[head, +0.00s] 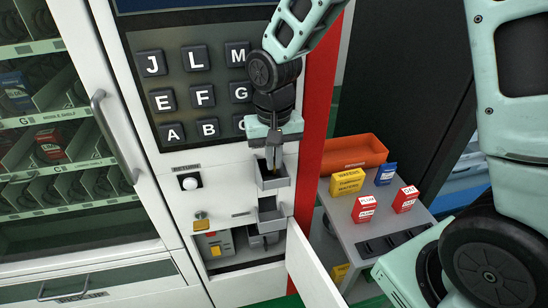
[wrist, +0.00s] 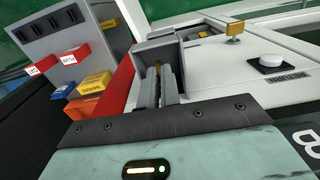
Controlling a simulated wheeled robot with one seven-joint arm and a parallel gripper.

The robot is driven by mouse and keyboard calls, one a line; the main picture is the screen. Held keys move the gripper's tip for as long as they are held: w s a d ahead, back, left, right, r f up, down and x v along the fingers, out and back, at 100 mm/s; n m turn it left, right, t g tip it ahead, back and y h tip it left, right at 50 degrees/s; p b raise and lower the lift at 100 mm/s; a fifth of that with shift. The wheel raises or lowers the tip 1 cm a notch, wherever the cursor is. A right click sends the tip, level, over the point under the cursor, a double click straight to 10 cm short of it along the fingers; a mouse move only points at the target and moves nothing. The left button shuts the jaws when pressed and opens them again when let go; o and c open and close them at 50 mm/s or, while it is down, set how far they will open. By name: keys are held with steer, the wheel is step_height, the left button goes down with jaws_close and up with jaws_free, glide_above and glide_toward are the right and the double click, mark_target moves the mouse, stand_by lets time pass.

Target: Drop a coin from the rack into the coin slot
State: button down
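My gripper (head: 273,160) points down over the upper grey open-topped box on the white machine front, which I take as the coin slot (head: 273,178). In the wrist view its two fingers (wrist: 159,88) are close together at the mouth of that grey box (wrist: 168,48). A thin gold edge, seemingly a coin (wrist: 158,70), shows between the fingers; most of it is hidden. The coin is not discernible in the head view. A grey stand with dark slots, perhaps the rack (head: 392,244), stands to the right; it also shows in the wrist view (wrist: 55,25).
Letter buttons (head: 197,96) sit above my gripper. A second grey box (head: 270,212) is below. A white flap (head: 312,270) stands open at lower right. Red, yellow and blue small boxes and an orange bin (head: 353,152) stand on the right. A round white button (head: 190,183) is left.

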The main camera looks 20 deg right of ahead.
steer(key=c, duration=1.5)
jaws_free()
steer(key=shift+c, duration=0.2)
step_height(320, 180, up, 18)
steer(key=b, duration=0.3)
steer(key=shift+f, duration=0.25)
steer(key=s+a+f+n+b, duration=0.1)
steer(key=s+a+f+n, duration=0.2)
steer(key=s+f+n, duration=0.2)
steer(key=s+a+f+n+b, duration=0.2)
steer(key=s+a+f+n, duration=0.2)
steer(key=s+f, duration=0.8)
steer(key=s+n, duration=0.1)
steer(key=s, duration=0.3)
steer(key=shift+y, duration=0.3)
